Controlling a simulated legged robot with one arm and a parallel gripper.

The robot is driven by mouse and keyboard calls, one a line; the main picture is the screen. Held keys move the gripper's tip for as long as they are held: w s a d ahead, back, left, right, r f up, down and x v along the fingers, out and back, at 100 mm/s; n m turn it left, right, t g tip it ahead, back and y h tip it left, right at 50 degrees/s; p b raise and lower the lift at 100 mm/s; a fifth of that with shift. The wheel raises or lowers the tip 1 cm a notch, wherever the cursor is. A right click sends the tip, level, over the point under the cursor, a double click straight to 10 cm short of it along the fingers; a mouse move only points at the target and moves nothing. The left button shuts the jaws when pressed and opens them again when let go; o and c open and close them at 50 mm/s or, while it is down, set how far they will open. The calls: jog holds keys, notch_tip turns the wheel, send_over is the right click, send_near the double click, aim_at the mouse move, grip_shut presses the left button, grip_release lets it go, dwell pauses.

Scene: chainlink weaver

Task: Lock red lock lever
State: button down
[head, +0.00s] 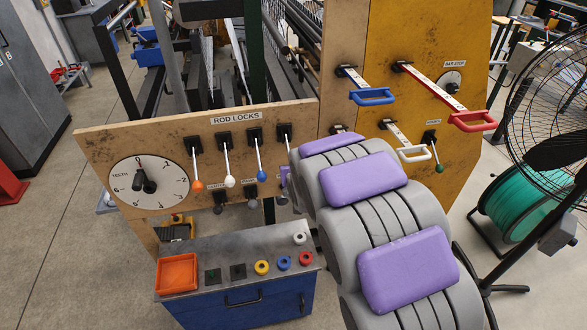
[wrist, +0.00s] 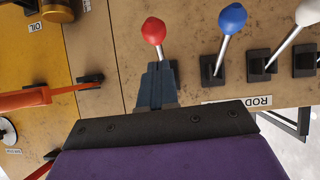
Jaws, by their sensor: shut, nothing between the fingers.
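The red lock lever (wrist: 153,30) shows in the wrist view, with a round red knob on a thin metal rod. The wrist picture is turned over, so its knob points up there. My gripper (wrist: 156,72) is shut and empty, with its tips over the lower rod and black base of the red lever. I cannot tell whether they touch. In the head view the rod and base of the rightmost lever (head: 285,135) show under the ROD LOCKS label, but its knob is hidden behind my arm. My gripper is also hidden there.
Blue (head: 262,175), white (head: 230,182) and orange (head: 197,185) levers hang on the same wooden panel (head: 110,145). A dial (head: 148,180) is at left. A blue cart (head: 240,300) with buttons stands below. Bar handles (head: 371,97) stick out at right, beside a fan (head: 555,110).

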jog(key=shift+t+y, duration=0.4)
jog(key=shift+t, duration=0.5)
jog(key=shift+w+a+f+b, duration=0.1)
jog(key=shift+f+b, duration=0.15)
jog(key=shift+f, duration=0.45)
jog(key=shift+w+d+f+b, duration=0.15)
jog(key=shift+f+b, duration=0.15)
jog(key=shift+f, duration=0.4)
jog(key=shift+w+a+f+b, duration=0.15)
jog(key=shift+f+b, duration=0.1)
jog(key=shift+f, duration=0.45)
jog(key=shift+f, duration=0.1)
